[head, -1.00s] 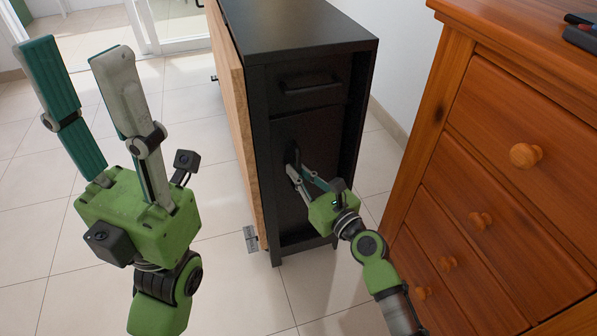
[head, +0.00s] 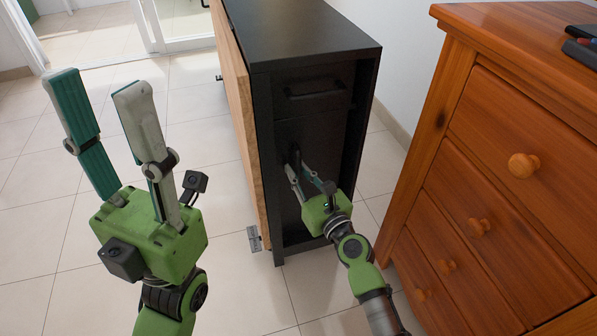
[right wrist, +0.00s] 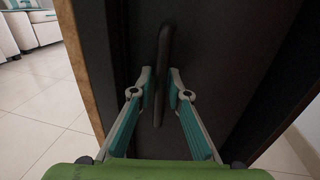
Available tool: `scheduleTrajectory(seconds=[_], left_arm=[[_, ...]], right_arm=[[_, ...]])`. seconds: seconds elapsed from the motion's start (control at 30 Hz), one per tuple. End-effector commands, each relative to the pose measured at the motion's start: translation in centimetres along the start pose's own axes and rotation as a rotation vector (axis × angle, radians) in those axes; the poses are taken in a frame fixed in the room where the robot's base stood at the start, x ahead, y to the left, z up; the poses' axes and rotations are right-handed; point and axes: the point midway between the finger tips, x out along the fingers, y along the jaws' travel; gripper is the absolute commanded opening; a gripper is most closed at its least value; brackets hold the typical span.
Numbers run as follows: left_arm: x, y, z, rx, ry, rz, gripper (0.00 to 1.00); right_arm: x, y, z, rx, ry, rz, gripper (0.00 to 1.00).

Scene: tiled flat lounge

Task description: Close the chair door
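No chair door shows; a tall black cabinet (head: 305,37) has a lower black door (head: 291,217) with a dark upright handle (head: 294,158). The door sits about within the cabinet's frame; I cannot tell whether it is fully flush. My right gripper (head: 296,170) is at the handle, its fingers drawn together with one on each side. In the right wrist view the fingertips meet the handle (right wrist: 164,48), which runs up between them. My left gripper (head: 97,92) is open and empty, pointing up, left of the cabinet and clear of it.
A wooden panel (head: 243,130) runs along the cabinet's left side. An orange-brown wooden chest of drawers (head: 490,150) stands close on the right, beside my right arm. A small metal plate (head: 254,238) shows near the floor. Tiled floor (head: 235,285) is free in front and left.

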Motion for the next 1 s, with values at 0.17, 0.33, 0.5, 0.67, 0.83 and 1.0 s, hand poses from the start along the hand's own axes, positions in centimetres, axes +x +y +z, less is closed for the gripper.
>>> scheduleTrajectory(seconds=[0.17,0.33,0.5,0.67,0.83,1.0], left_arm=[[0.0,0.0,0.1,0.000,-0.001,0.001,0.40],[0.0,0.0,0.1,0.000,-0.001,0.001,0.40],[0.0,0.0,0.0,0.000,-0.001,0.001,0.40],[0.0,0.0,0.0,0.000,-0.001,0.001,0.40],[0.0,0.0,0.0,0.000,-0.001,0.001,0.40],[0.0,0.0,0.0,0.000,0.000,0.001,0.40]], right_arm=[[-0.8,0.0,-0.1,0.001,0.001,0.000,0.16],[-3.7,0.0,-0.2,0.000,0.003,-0.001,0.16],[-7.5,0.0,-0.2,0.000,0.004,0.000,0.16],[-10.2,0.0,-0.2,-0.002,0.003,0.000,0.16],[-11.7,0.0,0.0,-0.001,0.001,0.000,0.16],[-12.0,0.0,0.0,0.000,0.000,0.000,0.16]])
